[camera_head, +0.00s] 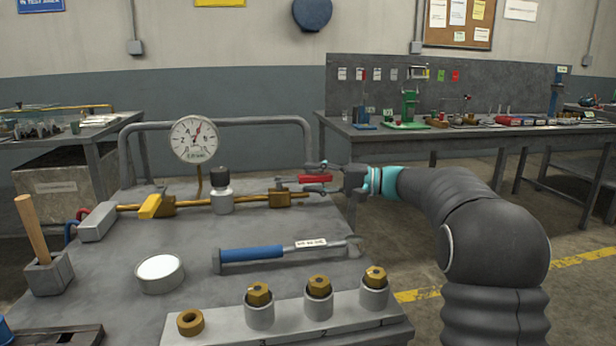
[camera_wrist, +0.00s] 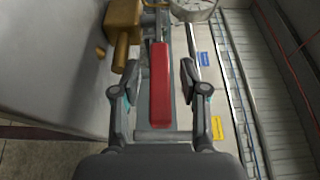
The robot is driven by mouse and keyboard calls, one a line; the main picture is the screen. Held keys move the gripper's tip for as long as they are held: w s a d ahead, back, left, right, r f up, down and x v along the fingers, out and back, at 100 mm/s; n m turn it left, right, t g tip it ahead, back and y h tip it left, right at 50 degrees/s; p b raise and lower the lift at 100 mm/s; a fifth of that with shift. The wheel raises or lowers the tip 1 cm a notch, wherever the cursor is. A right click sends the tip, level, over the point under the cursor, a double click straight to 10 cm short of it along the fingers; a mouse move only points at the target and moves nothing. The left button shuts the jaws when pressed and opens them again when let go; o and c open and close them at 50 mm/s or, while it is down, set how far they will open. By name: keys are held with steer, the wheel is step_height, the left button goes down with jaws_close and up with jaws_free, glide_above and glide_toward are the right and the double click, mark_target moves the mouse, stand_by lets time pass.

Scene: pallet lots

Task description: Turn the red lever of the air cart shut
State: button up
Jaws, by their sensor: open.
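The red lever (camera_head: 315,179) sits at the right end of the brass pipe on the air cart (camera_head: 200,254). In the wrist view the red lever (camera_wrist: 160,84) runs lengthwise between the two fingers of my gripper (camera_wrist: 160,96). Gaps show on both sides of it. In the head view my gripper (camera_head: 318,178) reaches in from the right, with its fingers around the lever. The brass valve body (camera_wrist: 122,35) shows at the upper left of the wrist view.
A pressure gauge (camera_head: 194,139) rises behind the pipe, and a grey regulator (camera_head: 222,193) stands on it. A blue-handled wrench (camera_head: 252,253), a white-topped round tin (camera_head: 160,273) and brass fittings (camera_head: 318,289) lie in front. The cart's rail (camera_head: 240,121) runs behind.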

steer(key=shift+w+a, duration=0.25)
steer(key=shift+a, duration=0.75)
